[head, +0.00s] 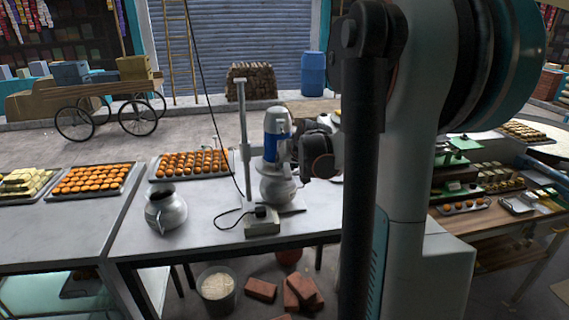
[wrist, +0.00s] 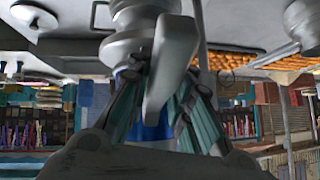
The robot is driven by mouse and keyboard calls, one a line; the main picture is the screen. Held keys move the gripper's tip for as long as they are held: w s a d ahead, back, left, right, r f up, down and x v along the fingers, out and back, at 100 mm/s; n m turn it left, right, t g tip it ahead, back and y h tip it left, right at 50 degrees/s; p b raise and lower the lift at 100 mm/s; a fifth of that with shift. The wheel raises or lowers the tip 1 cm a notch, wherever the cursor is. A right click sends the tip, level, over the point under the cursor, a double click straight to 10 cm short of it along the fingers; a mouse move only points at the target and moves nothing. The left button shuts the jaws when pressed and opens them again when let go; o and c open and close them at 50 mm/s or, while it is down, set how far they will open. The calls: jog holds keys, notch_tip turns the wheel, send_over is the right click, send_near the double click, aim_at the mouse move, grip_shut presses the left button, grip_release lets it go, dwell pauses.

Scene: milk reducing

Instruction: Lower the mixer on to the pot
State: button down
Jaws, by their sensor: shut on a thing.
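The mixer (head: 277,128), white with a blue band, is upright beside a tall grey stand post (head: 243,125). A round metal pot (head: 277,190) is directly beneath it on the table; whether the two touch cannot be told. My gripper (head: 297,150) is at the mixer's right side. In the upside-down wrist view my gripper's fingers (wrist: 160,108) are on either side of the mixer's grey handle part (wrist: 172,65) and shut on it. The mixer's blue body (wrist: 150,130) shows behind. The mixer's lower end is hidden.
A second metal pot (head: 165,212) stands to the left on the grey table (head: 200,238). A control box (head: 262,222) with a cable is at the front edge. Trays of orange sweets (head: 193,163) lie behind. A bucket (head: 216,288) and bricks (head: 302,290) are below.

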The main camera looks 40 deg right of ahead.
jog(key=shift+s+a+f, duration=0.1)
jog(key=shift+s+f, duration=0.05)
jog(key=shift+f, duration=0.1)
jog(key=c, duration=1.7)
grip_release()
jog(key=shift+o, duration=1.4)
jog(key=shift+r, duration=0.1)
jog(key=shift+v, duration=3.65)
